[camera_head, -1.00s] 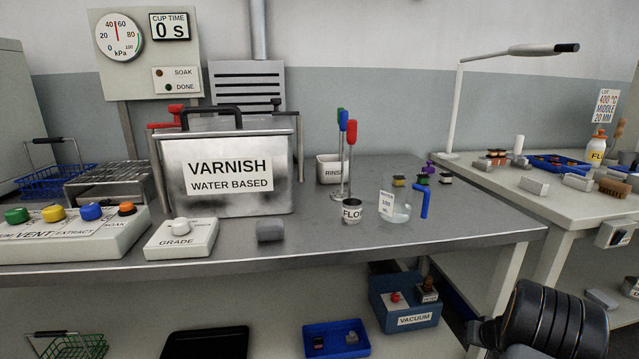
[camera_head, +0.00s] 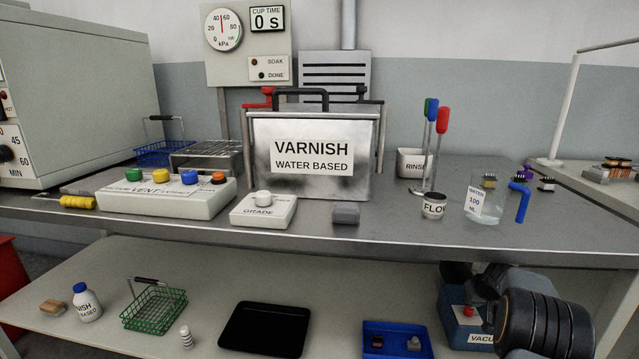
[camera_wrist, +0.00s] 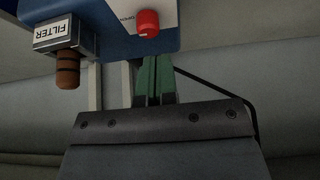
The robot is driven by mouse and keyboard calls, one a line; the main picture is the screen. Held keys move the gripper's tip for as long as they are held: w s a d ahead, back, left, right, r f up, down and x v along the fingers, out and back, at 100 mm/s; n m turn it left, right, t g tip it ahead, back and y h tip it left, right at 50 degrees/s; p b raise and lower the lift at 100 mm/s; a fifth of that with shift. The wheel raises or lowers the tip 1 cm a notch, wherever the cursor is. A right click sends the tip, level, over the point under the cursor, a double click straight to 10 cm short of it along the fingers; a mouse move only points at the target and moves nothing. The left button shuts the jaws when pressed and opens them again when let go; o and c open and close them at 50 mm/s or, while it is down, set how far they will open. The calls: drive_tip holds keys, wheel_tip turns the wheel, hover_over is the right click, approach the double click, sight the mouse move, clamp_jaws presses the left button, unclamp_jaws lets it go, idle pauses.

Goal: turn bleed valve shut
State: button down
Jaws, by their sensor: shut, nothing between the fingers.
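The blue vacuum unit (camera_head: 462,333) stands on the lower shelf at the right in the head view, partly hidden behind my arm. Its red knob (camera_head: 469,311) shows on top. In the wrist view the blue unit (camera_wrist: 105,18) is at the top, with the red knob (camera_wrist: 147,23) beside small printed lettering that I cannot read surely. I cannot tell for certain that this knob is the bleed valve. My gripper (camera_wrist: 155,72) is shut and empty, its green fingertips just below the red knob in the picture. I cannot tell whether they touch it. The head view hides the fingers.
A filter block (camera_wrist: 60,32) with a brown cylinder sits left of the knob. A blue tray (camera_head: 397,340), a black tray (camera_head: 265,330) and a green basket (camera_head: 154,308) are on the lower shelf. The bench top (camera_head: 400,232) overhangs the shelf.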

sight(472, 321)
wheel_tip(472, 321, down, 3)
drive_tip(key=shift+f+b, duration=0.15)
drive_tip(key=shift+b, duration=0.8)
drive_tip(key=shift+s+f, duration=0.1)
drive_tip(key=shift+f, duration=1.25)
drive_tip(key=shift+f, duration=0.15)
drive_tip(key=shift+s+d, duration=0.1)
drive_tip(key=shift+d, duration=0.1)
drive_tip(key=shift+s+d+f, duration=0.1)
drive_tip(key=shift+s+d, duration=0.1)
drive_tip(key=shift+d, duration=0.7)
